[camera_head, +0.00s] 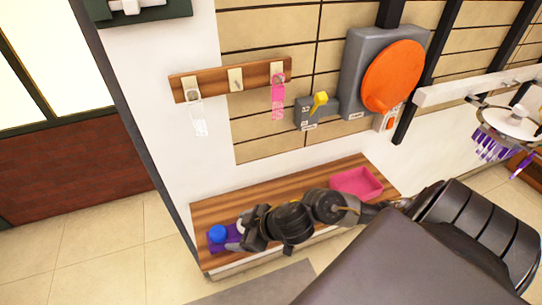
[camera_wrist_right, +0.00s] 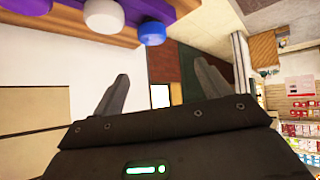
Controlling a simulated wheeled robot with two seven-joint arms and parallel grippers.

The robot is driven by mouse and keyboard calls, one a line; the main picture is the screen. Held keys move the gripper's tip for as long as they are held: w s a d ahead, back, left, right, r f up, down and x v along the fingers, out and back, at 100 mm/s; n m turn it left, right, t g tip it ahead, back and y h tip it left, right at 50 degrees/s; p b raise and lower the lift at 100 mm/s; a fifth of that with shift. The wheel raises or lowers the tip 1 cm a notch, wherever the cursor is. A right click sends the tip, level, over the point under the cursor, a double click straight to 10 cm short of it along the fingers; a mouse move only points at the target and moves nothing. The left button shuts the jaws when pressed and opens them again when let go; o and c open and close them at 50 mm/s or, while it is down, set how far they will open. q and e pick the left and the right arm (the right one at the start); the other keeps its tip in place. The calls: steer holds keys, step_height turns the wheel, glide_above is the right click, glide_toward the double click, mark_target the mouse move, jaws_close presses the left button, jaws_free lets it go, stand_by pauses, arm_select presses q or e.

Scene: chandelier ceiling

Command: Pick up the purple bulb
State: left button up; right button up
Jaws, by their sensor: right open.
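A purple holder (camera_head: 216,245) sits at the left end of a wooden shelf, with a blue round bulb (camera_head: 217,233) at its left side. My left gripper is not in view.
The wooden shelf (camera_head: 290,205) also carries a pink tray (camera_head: 357,183) to the right. A wall rack (camera_head: 232,79) with hanging tags and a grey box with an orange disc (camera_head: 392,76) are above. A chandelier with purple pieces (camera_head: 492,147) hangs at the right.

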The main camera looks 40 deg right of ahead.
steer(key=s+d+m+g+h, duration=0.1)
steer(key=d+m+g+h, duration=0.2)
steer(key=d, duration=1.3)
steer(key=shift+n+g, duration=0.7)
steer(key=shift+a+b+x, duration=0.2)
steer(key=shift+b+x, duration=0.15)
steer(key=shift+x, duration=2.15)
steer(key=shift+a+b+x, duration=0.15)
steer(key=shift+b+x, duration=0.15)
steer(key=shift+x, duration=2.2)
steer(key=shift+w+r, duration=0.1)
steer(key=shift+c, duration=0.3)
steer(key=c, duration=1)
